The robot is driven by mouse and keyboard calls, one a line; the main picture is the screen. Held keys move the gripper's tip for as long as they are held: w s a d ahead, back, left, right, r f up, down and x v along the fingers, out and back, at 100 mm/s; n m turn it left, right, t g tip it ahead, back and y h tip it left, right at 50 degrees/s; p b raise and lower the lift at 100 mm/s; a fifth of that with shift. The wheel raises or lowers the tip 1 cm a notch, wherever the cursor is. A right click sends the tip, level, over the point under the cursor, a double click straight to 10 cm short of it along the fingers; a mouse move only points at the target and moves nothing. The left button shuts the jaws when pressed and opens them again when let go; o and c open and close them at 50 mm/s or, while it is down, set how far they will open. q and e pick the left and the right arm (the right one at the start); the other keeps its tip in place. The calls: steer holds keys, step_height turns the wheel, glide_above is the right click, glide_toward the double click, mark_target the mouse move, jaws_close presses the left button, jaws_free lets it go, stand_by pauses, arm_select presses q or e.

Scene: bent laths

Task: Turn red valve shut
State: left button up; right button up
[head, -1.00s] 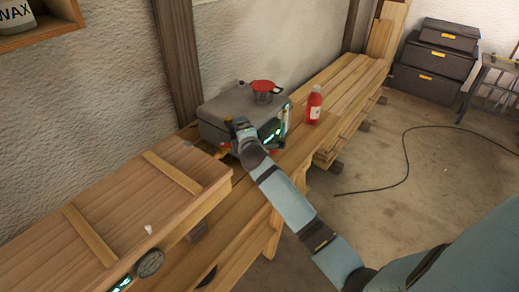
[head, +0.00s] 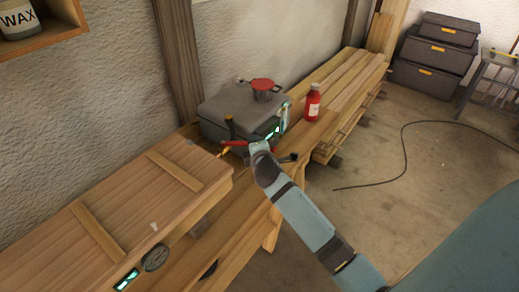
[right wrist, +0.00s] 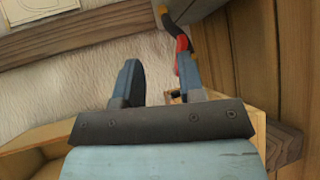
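A red part (head: 232,145), probably the valve, sits low at the left front of the grey box (head: 235,103) in the head view. A dark upright piece (head: 229,127) stands beside it. My right gripper (head: 260,147) is at the box's front, just right of the red part. In the right wrist view its two blue fingers (right wrist: 158,80) are apart with nothing held between them. A red section on a bent black piece (right wrist: 181,43) shows by the right finger's tip; I cannot tell whether they touch. My left gripper is not in view.
A red pot (head: 264,85) stands on the box and a red bottle (head: 312,102) stands right of it. Stacked dark boxes (head: 437,48) and a black cable (head: 403,150) are on the floor at the right.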

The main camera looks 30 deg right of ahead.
steer(key=shift+s+a+p, duration=0.1)
steer(key=shift+s+p, duration=0.3)
steer(key=shift+s, duration=1)
